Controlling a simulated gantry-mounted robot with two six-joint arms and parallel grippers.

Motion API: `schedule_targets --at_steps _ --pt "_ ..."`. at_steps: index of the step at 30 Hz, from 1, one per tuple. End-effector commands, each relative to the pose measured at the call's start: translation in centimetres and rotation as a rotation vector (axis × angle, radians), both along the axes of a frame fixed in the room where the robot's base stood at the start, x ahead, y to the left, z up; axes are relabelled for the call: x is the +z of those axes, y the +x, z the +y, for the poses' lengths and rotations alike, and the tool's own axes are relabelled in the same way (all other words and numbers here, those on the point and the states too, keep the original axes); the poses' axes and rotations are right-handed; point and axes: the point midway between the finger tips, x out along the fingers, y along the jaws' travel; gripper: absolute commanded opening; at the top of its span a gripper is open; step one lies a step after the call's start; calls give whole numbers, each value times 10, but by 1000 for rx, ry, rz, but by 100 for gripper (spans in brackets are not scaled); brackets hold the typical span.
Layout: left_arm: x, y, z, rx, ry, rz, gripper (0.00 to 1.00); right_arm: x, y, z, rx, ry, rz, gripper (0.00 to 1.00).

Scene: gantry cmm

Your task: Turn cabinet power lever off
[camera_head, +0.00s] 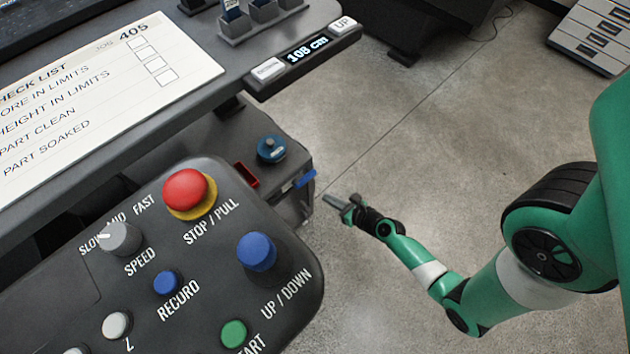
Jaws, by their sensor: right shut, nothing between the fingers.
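My right gripper (341,204) is shut and empty. It is small and far down in the camera_head view, at the end of my green right arm, just right of a dark cabinet (298,208) under the desk. A blue lever-like piece (305,179) sticks out at the cabinet's upper right edge, up and left of the gripper and apart from it in the picture. A round blue part (271,149) sits on the cabinet's top. I cannot tell for sure which is the power lever, or its position. My left gripper is out of view.
A control panel (110,285) with a red stop button (189,192) and several knobs fills the lower left. The desk (215,98) holds a checklist (90,85) and a height display (306,49). A red tray-like piece (246,176) is beside the cabinet top.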

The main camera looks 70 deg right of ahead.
Motion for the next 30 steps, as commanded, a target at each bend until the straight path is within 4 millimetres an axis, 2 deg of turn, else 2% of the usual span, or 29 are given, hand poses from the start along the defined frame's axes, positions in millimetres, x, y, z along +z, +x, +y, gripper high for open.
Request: schedule_targets --at_steps 11,12,13,18,30 --pt "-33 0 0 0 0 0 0 -45 66 -28 2 -3 -3 0" --pt "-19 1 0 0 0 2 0 -26 65 -29 0 -3 -4 0" --pt "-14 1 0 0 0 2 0 -20 65 -30 0 -3 -3 0" --pt "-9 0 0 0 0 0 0 -3 67 -33 0 -1 -3 0" --pt "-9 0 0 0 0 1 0 0 67 -34 -1 0 -2 0"
